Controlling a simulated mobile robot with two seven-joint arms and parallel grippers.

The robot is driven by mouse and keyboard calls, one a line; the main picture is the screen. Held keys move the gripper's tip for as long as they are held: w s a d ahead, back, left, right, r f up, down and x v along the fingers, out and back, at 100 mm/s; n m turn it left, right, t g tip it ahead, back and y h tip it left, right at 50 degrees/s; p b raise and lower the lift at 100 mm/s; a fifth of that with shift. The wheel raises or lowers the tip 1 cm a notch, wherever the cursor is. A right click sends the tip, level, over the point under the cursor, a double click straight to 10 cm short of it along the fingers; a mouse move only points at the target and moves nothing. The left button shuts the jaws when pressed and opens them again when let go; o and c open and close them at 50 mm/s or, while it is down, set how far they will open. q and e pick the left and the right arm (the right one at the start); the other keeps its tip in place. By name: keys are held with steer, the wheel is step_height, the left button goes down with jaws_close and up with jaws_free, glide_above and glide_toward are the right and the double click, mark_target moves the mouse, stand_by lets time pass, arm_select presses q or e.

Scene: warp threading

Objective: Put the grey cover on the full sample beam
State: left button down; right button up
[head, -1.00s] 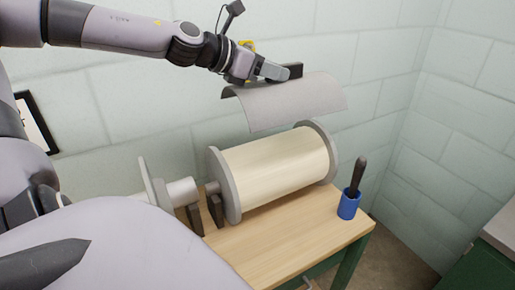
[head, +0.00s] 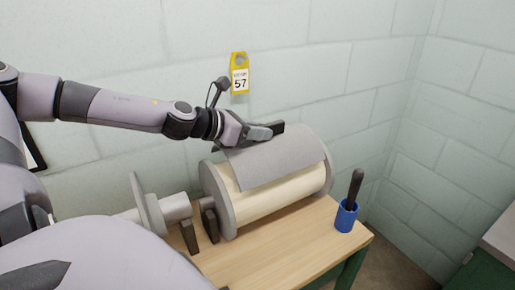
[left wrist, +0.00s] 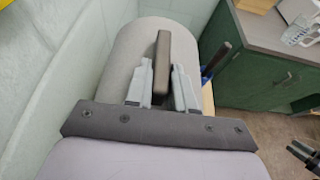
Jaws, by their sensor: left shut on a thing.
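The grey cover (head: 275,163) is a curved sheet with a dark handle bar (head: 277,127) on its top. It lies over the upper side of the full sample beam (head: 275,199), whose pale wound front shows below the cover's edge between two grey end discs. I cannot tell if the cover rests fully on the beam. My left gripper (head: 264,132) is shut on the handle from above. In the left wrist view the fingers (left wrist: 163,85) flank the handle (left wrist: 164,58), with the cover (left wrist: 122,62) beneath. My right gripper does not show.
A smaller bare roller with a disc (head: 178,207) stands left of the beam. A blue cup (head: 346,218) with a dark-handled tool (head: 355,186) stands at the wooden table's (head: 285,248) right end. A yellow tag marked 57 (head: 240,75) hangs on the block wall behind.

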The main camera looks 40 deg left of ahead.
mark_target(257, 148)
arm_select(q)
steer(key=shift+f+b, duration=0.7)
steer(key=shift+f, duration=1.7)
steer(key=shift+f+b, duration=0.25)
steer(key=shift+b, duration=0.05)
steer(key=c, duration=1)
jaws_free()
steer(key=shift+o, duration=0.2)
steer(key=shift+r, duration=0.15)
